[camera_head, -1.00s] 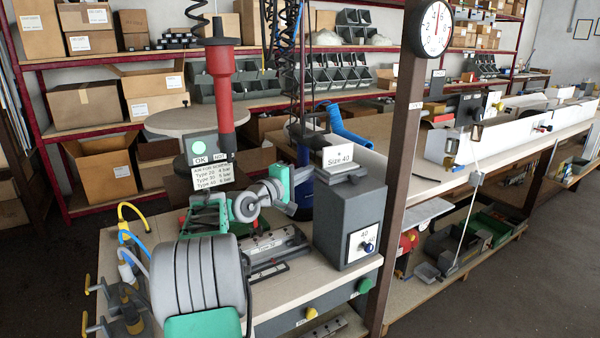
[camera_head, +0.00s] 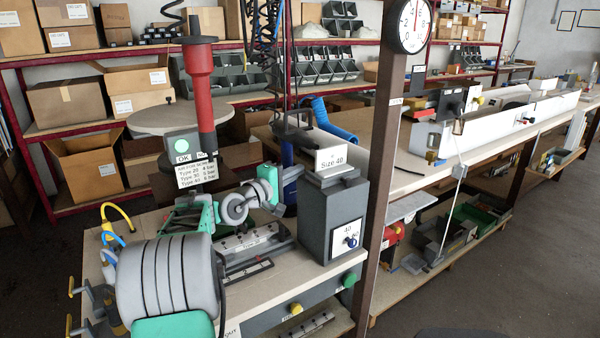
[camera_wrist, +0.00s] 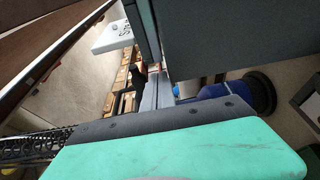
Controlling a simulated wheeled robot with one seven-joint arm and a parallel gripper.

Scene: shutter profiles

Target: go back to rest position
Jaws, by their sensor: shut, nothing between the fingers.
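My gripper shows close up in the wrist view (camera_wrist: 154,92), where its narrow grey fingers are together with nothing between them. The green and dark grey body below them fills the lower part of that view. In the head view my green and grey wrist reaches just left of the dark grey box (camera_head: 325,225) with the "Size 40" sign (camera_head: 332,157). The fingertips are hard to make out there. A large grey panel fills the upper right of the wrist view, and I cannot tell whether my gripper touches it.
The workbench top (camera_head: 275,285) carries a grey slotted fixture (camera_head: 250,240). A red and black upright tool (camera_head: 199,90) with a pressure card (camera_head: 197,172) stands behind. A brown post with a round gauge (camera_head: 409,25) rises at the right. Dark floor (camera_head: 500,270) is free at right.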

